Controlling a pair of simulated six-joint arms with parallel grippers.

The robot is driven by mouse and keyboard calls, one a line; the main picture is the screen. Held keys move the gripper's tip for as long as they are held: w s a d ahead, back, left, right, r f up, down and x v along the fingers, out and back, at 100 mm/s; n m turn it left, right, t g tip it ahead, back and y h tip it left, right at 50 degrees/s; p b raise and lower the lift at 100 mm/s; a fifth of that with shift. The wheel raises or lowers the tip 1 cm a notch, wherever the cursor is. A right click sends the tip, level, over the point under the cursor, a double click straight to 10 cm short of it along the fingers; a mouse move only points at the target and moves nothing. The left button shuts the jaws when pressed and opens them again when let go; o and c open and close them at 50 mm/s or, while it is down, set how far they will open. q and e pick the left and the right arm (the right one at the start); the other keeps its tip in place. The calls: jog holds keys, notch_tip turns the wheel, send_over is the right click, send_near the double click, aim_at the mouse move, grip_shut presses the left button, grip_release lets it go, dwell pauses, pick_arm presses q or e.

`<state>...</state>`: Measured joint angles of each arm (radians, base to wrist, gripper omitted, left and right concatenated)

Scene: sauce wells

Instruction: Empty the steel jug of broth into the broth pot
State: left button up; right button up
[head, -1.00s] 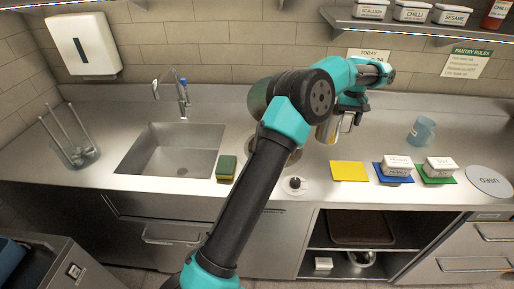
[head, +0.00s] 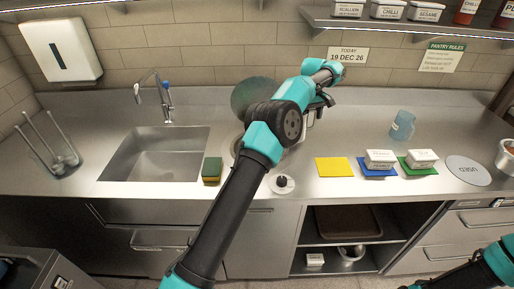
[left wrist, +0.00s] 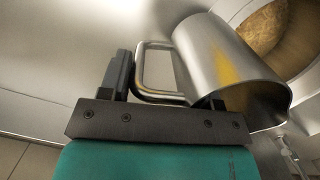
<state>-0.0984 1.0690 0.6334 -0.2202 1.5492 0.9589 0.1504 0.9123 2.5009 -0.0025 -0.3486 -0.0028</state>
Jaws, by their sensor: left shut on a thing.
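My left gripper (head: 322,98) is shut on the handle of the steel jug (left wrist: 225,60). The handle and the jug's leaning body show in the left wrist view, just past my left gripper (left wrist: 160,88). The jug's inside does not show, so I cannot tell how much broth it holds. In the head view the jug is mostly hidden behind my arm, above the counter. The broth pot (left wrist: 302,82), with brown broth inside, lies beside and beyond the jug in the left wrist view. In the head view my arm covers most of the pot. My right gripper is out of view.
A dark round disc (head: 252,97) stands behind the pot. A black-knobbed disc (head: 283,184) lies in front. A sponge (head: 212,170) and sink (head: 150,155) are left. A yellow mat (head: 335,167), white tubs (head: 381,159) and blue cup (head: 402,126) are right.

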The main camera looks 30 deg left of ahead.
pick_arm(q)
jog(key=shift+r, duration=0.15)
jog(key=shift+s+a+r+t+h, duration=0.3)
jog(key=shift+r+t+h, duration=0.1)
jog(key=shift+r, duration=0.1)
jog(key=shift+s+a+r+t+h, duration=0.3)
jog(key=shift+r+h, duration=0.1)
jog(key=shift+r, duration=0.1)
jog(key=s+a+r+t+h, duration=0.1)
jog(key=s+a+t+h, duration=0.4)
jog(key=s+t+h, duration=0.1)
jog(key=shift+a+r+m+t+h, duration=0.25)
jog(key=shift+r+m+t+h, duration=0.05)
jog(key=shift+r+m+t, duration=0.1)
jog(key=shift+f, duration=0.1)
jog(key=shift+s+a+f+t+h, duration=0.25)
jog(key=shift+a+f+t+h, duration=0.15)
jog(key=shift+f, duration=0.1)
jog(key=shift+s, duration=0.1)
dwell(0.3)
jog(key=shift+s+a+f+t+h+p, duration=0.15)
jog(key=shift+s+a+t+h+p, duration=0.2)
jog(key=shift+t+h, duration=0.25)
